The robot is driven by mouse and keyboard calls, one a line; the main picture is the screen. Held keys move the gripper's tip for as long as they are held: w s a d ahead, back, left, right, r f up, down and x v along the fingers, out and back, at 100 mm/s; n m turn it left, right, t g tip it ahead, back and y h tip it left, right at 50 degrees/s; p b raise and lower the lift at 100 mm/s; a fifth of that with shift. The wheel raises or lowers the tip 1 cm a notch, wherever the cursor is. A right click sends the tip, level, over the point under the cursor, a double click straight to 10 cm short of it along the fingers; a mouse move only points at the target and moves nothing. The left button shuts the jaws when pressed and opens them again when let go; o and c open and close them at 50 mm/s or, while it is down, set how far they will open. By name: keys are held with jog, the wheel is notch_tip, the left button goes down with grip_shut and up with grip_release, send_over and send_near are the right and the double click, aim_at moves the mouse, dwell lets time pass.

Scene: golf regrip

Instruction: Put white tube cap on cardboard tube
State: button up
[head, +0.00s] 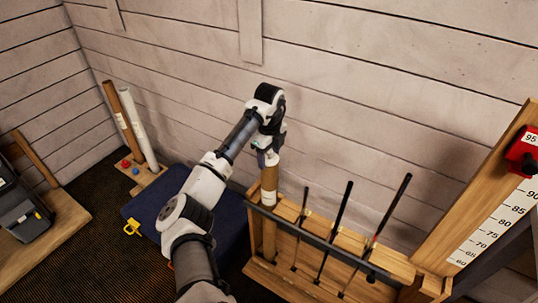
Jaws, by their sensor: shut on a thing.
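A brown cardboard tube (270,225) with a pale label stands upright in the wooden rack, at its left end. My gripper (269,154) is directly above the tube's top end, pointing down. It is shut on the white tube cap (271,159), which shows only as a small pale patch between the fingers and the tube. I cannot tell whether the cap touches the tube or is seated on it, because the gripper hides most of it.
Several dark club shafts (338,225) stand in the wooden rack (385,258) right of the tube. A red block (522,152) sits on a ruler board at right. At left, a brown tube (120,122) and a white tube (139,128) stand near red and blue caps. A blue box (150,205) lies below.

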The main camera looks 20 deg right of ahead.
jog(key=shift+f, duration=0.25)
jog(key=o, duration=0.8)
jog(key=shift+o, duration=0.2)
notch_tip(320, 180, up, 14)
jog(key=shift+b, duration=0.35)
